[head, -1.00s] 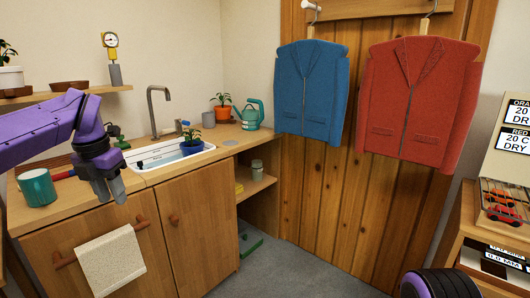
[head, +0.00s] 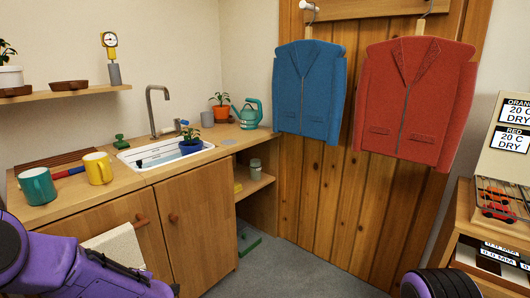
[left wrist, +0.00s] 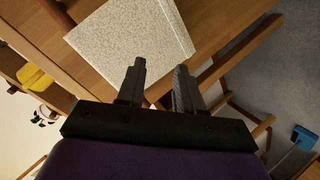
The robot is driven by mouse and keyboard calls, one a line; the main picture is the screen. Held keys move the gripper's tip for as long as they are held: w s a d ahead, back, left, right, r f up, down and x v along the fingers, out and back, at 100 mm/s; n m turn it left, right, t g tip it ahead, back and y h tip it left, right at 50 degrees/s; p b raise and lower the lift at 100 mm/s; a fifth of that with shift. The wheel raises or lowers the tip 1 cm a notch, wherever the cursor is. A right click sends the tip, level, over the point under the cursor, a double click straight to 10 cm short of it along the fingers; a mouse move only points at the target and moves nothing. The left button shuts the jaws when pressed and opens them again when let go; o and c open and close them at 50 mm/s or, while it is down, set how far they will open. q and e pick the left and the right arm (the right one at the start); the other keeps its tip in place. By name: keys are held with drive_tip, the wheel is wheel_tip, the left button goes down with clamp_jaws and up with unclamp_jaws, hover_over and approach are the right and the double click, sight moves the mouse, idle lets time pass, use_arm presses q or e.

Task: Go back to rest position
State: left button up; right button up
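My left arm is low at the bottom left of the head view, in front of the sink cabinet, and its gripper is not clearly visible there. In the left wrist view my left gripper (left wrist: 160,68) has its two fingers apart, with nothing between them. A pale towel (left wrist: 130,40) hangs just beyond the fingertips in that view; it also shows in the head view (head: 116,246), partly hidden by my arm. My right gripper is out of view; only a dark ribbed part of my right arm shows at the bottom right of the head view.
On the counter stand a teal mug (head: 37,186), a yellow mug (head: 98,168) and a white sink (head: 160,154) with a potted plant (head: 190,142). A blue jacket (head: 309,90) and a red jacket (head: 414,98) hang at the wooden door. The grey floor (head: 300,270) is clear in the middle.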

use_arm(q)
drive_tip(key=s+d+f+m+h, duration=0.35)
drive_tip(key=s+f+m, duration=0.35)
drive_tip(key=f, duration=0.4)
drive_tip(key=s+d+f+m+g+h, duration=0.15)
drive_tip(key=s+f, duration=0.25)
drive_tip(key=s, duration=0.6)
drive_tip(key=s+d+f+m+g+h, duration=0.1)
drive_tip(key=s+f+m+g, duration=0.2)
drive_tip(key=s, duration=0.7)
drive_tip(key=s+d+f+m+g+h, duration=0.15)
drive_tip(key=s+f, duration=0.35)
drive_tip(key=s, duration=0.5)
wheel_tip(320, 180, up, 19)
drive_tip(key=w+t+p, duration=0.1)
drive_tip(key=p, duration=1.7)
drive_tip(key=shift+w+a+y+p, duration=0.15)
drive_tip(key=shift+y+p, duration=0.2)
